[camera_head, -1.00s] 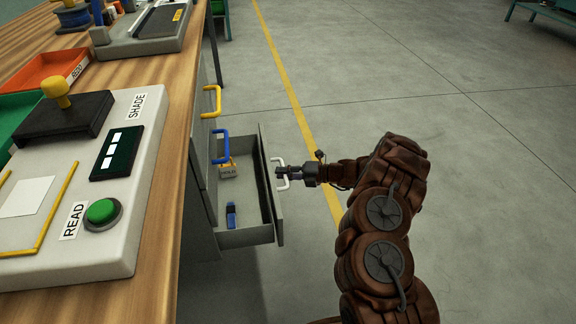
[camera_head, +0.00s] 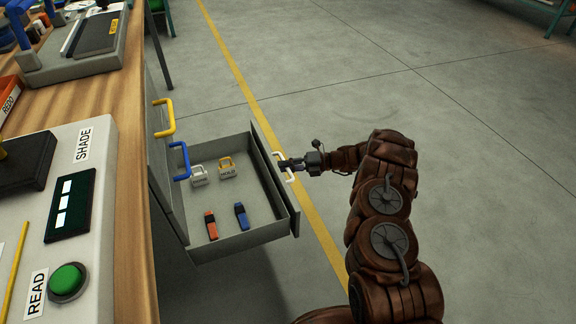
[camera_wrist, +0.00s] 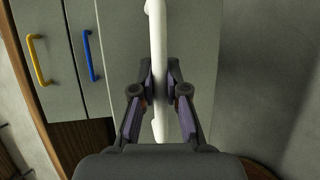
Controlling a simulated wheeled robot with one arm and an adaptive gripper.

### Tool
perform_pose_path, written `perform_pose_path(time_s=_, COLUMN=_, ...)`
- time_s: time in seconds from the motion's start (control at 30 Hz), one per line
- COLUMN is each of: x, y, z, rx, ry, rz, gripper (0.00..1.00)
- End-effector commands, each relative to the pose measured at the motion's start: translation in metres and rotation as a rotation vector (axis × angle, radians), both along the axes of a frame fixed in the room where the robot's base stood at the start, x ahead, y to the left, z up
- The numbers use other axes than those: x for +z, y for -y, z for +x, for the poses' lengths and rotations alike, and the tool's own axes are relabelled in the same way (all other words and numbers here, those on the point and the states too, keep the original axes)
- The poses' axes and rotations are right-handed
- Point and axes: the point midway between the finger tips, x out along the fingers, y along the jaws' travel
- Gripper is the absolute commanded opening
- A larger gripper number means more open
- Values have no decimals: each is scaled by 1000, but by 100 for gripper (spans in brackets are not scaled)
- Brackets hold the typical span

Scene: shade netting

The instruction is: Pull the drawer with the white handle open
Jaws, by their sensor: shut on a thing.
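The drawer (camera_head: 240,240) with the white handle (camera_head: 290,178) stands well out from the bench, its inside open to view. My gripper (camera_head: 287,165) is at the drawer's front, shut on the white handle. In the wrist view the white handle (camera_wrist: 158,60) runs upright between the two fingers (camera_wrist: 159,84), with the grey drawer front behind it. In the drawer lie a white padlock-like item (camera_head: 199,175), a yellow-shackled one (camera_head: 227,167), an orange-and-dark stick (camera_head: 210,224) and a blue-and-dark stick (camera_head: 241,216).
A yellow handle (camera_head: 164,118) and a blue handle (camera_head: 180,160) are on the bench front left of the open drawer. The wooden bench top (camera_head: 125,190) carries a panel with a green button (camera_head: 68,281).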

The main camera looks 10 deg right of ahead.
Motion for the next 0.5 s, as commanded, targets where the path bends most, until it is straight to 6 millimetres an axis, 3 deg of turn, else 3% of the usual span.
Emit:
perform_pose_path(time_s=0.4, x=0, y=1, z=1, rx=-1, ry=1, rz=-1, gripper=0)
perform_pose_path(time_s=0.43, x=0, y=1, z=1, rx=-1, ry=2, rz=-1, gripper=16)
perform_pose_path(time_s=0.5, x=0, y=1, z=1, rx=-1, ry=1, rz=-1, gripper=23)
